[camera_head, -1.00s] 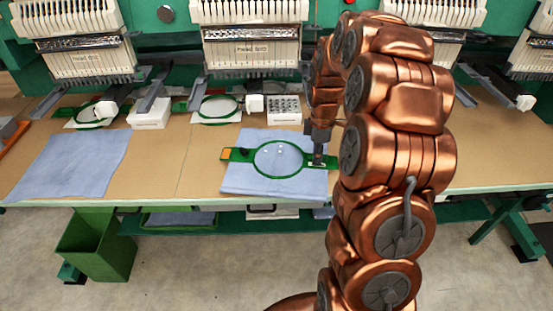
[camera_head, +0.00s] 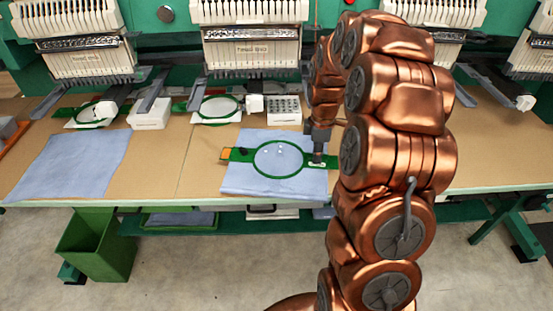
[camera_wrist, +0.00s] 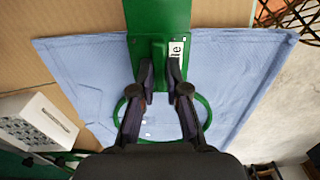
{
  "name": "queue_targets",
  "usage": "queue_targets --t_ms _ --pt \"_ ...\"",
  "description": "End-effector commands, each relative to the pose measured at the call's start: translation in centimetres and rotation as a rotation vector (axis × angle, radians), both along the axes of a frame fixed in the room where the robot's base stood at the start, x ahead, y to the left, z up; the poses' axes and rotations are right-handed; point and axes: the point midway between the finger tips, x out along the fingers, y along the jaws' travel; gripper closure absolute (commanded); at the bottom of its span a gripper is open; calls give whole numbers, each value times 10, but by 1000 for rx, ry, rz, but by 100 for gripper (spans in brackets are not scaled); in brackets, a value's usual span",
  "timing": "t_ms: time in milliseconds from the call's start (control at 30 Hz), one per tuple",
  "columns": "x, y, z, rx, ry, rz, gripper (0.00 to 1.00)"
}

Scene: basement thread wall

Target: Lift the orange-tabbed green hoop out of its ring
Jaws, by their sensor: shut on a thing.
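The green hoop (camera_head: 252,160) lies flat over the blue cloth at the middle of the table, with clear-looking cloth inside its ring. Its orange tab (camera_head: 227,154) is at the left end. My gripper (camera_head: 318,161) is at the hoop's right-hand green arm, beside a white label. In the wrist view my gripper (camera_wrist: 160,72) is shut on a raised green grip on that arm, and the hoop's ring (camera_wrist: 204,107) shows behind the fingers. The fingers hide part of the ring. I cannot tell whether the inner and outer rings are apart.
The blue cloth (camera_head: 235,185) lies under the hoop; another cloth (camera_head: 75,165) is at left. Two more hoops (camera_head: 217,110) sit under the machine heads (camera_head: 250,45). White boxes (camera_head: 150,115) stand at the back. Bare tabletop (camera_head: 180,165) lies between the cloths.

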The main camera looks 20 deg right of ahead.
Motion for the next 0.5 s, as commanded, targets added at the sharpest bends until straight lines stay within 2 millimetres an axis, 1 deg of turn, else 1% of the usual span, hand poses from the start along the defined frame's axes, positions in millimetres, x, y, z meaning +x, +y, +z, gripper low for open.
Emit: queue_targets --t_ms 500 --pt "0 0 13 -1 -1 0 100"
